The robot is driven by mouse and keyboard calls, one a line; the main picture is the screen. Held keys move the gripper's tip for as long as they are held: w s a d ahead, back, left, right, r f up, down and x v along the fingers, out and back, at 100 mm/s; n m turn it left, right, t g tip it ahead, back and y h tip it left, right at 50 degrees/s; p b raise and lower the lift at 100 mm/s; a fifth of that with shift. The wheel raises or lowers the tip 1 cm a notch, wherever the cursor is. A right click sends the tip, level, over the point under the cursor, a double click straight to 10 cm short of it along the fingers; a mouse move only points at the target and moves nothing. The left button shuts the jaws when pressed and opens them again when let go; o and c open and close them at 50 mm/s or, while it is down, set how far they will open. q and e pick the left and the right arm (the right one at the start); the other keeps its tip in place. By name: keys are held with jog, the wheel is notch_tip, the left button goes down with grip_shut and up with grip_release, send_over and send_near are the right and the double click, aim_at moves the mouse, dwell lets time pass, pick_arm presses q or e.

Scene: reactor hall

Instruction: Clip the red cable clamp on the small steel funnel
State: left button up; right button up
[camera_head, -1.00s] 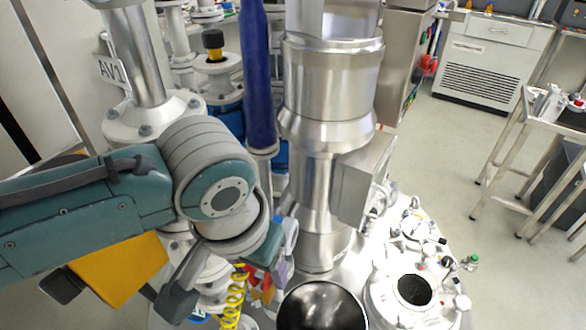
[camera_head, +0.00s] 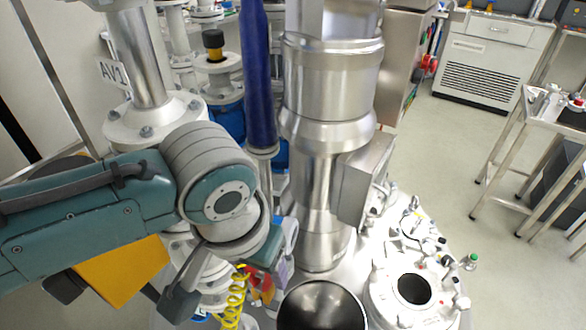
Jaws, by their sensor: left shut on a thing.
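My left gripper (camera_head: 264,283) hangs down from the wrist, just left of a small round steel funnel (camera_head: 322,308). It is shut on a small red thing, which looks like the red cable clamp (camera_head: 267,296). The clamp is largely hidden by the gripper and wrist, so its exact pose cannot be told. The clamp and gripper appear apart from the funnel's left rim. The funnel's wide mouth faces up, and its lower edge is cut off by the picture. My right gripper is not in view.
A large steel column (camera_head: 324,130) stands right behind the funnel. A white flanged vessel lid (camera_head: 414,290) with fittings lies to its right. A yellow coiled hose (camera_head: 235,297) hangs left of the gripper. A blue pipe (camera_head: 258,80) rises behind it.

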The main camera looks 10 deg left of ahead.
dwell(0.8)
pick_arm(q)
jog(key=shift+f, duration=0.55)
dwell(0.5)
jog(key=o, duration=1.1)
jog(key=shift+c, duration=0.2)
notch_tip(320, 180, up, 10)
jog(key=s+p, duration=0.1)
jog(key=s, duration=0.1)
jog(key=shift+a+p, duration=0.2)
jog(key=shift+p, duration=0.2)
jog(key=shift+f, duration=0.15)
